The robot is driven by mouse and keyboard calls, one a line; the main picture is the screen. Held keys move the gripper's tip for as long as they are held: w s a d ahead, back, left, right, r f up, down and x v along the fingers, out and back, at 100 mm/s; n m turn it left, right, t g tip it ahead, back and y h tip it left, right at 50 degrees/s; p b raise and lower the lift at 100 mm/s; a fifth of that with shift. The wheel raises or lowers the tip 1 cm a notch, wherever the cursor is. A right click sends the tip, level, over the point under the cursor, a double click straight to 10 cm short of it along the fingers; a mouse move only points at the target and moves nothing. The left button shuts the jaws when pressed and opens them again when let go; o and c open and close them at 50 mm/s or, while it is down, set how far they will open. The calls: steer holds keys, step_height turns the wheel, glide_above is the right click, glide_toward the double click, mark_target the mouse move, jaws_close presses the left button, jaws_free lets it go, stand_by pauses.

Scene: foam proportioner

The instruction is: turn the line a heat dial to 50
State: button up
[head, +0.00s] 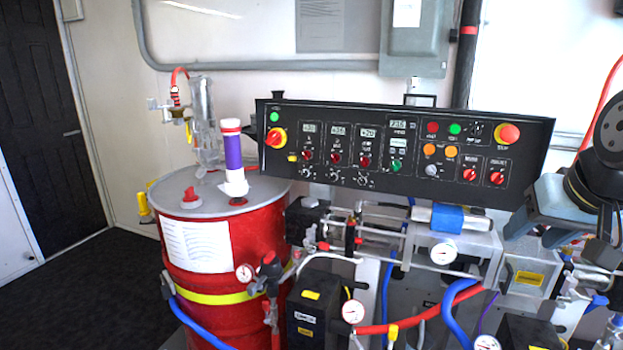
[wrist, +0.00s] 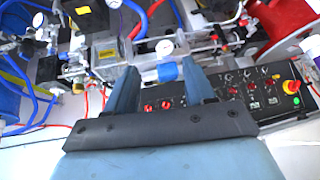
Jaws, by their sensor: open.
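The black control panel (head: 400,150) spans the middle of the head view and also shows in the wrist view (wrist: 215,116), appearing upside down. On its left half are three small displays with red knobs (head: 335,158) below them, and a lower row of small dials (head: 333,176). The lettering is too small to tell which dial is line A heat or where it points. My gripper (wrist: 160,72) is open and empty, its two blue fingers apart in front of the panel. In the head view my arm is at the right edge, right of the panel and away from these dials.
A red drum (head: 215,290) with a clear cylinder and a purple-banded tube on top stands left of the panel. Pumps, gauges (head: 444,252) and red and blue hoses (head: 455,310) crowd below the panel. A red-and-yellow switch (head: 275,138) is at the panel's left end.

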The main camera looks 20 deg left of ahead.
steer(key=w+a+f+m+t+y, duration=0.1)
steer(key=w+a+t, duration=0.1)
steer(key=w+a, duration=1.2)
steer(key=w+a+f+m+t+y, duration=0.1)
steer(key=w+a+t+y, duration=0.1)
steer(key=w+a, duration=1.2)
steer(key=m+t+h, duration=0.1)
steer(key=t+h, duration=0.5)
steer(key=t, duration=0.2)
glide_toward(304, 175)
steer(key=w, duration=0.8)
steer(key=shift+w+d+r, duration=0.1)
steer(key=shift+d+r, duration=0.15)
steer(key=shift+d, duration=0.15)
